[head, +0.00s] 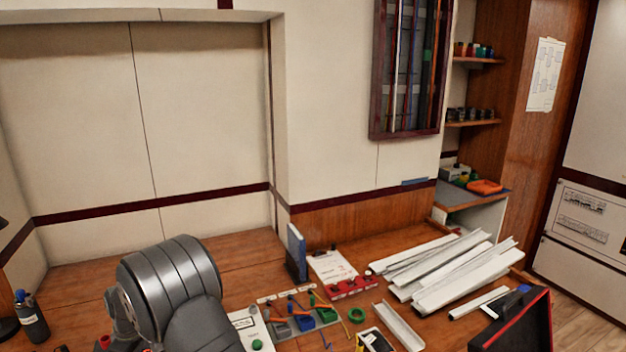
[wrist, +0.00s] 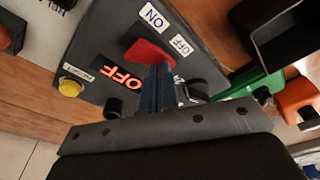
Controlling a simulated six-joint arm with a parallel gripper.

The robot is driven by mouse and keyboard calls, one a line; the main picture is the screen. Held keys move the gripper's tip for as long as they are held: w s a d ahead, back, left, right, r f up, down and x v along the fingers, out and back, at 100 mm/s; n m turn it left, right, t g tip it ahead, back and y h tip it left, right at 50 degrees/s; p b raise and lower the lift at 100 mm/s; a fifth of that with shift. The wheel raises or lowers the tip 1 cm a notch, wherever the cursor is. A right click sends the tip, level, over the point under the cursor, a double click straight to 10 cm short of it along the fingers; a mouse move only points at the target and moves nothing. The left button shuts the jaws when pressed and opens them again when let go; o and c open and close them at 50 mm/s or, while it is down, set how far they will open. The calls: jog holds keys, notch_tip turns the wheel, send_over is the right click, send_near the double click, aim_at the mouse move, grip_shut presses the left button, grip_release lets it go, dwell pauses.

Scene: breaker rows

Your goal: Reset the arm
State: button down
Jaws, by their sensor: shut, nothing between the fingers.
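My gripper (wrist: 157,72) shows in the wrist view, its two dark fingers shut together with nothing between them. The fingertips overlap the lower edge of a red switch lever (wrist: 146,50) on a dark control box (wrist: 103,33). I cannot tell whether they touch it. The box has a white ON label (wrist: 153,16), a white OFF label (wrist: 181,44), a lit orange-red OFF sign (wrist: 118,77) and a yellow button (wrist: 69,87). In the head view my grey arm fills the lower left, and the gripper itself is hidden.
A green bin (wrist: 243,85), an orange bin (wrist: 297,95) and a black open bin (wrist: 288,38) lie right of the box in the wrist view. White trunking lengths (head: 468,280) cover the bench's right side. A blue upright binder (head: 297,252) stands near the wall.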

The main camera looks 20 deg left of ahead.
jog(key=shift+r, duration=0.2)
notch_tip(320, 180, up, 6)
jog(key=shift+r, duration=0.15)
notch_tip(320, 180, down, 7)
jog(key=shift+f, duration=0.1)
notch_tip(320, 180, up, 10)
jog(key=f, duration=0.1)
jog(key=w+d+r+n+g+y, duration=0.1)
jog(key=w+d+r+g, duration=0.1)
jog(key=w+d+r, duration=0.4)
jog(key=d+r, duration=0.2)
jog(key=d, duration=0.2)
jog(key=shift+w+r+y, duration=0.35)
jog(key=shift+w+y, duration=0.05)
jog(key=shift+d, duration=0.1)
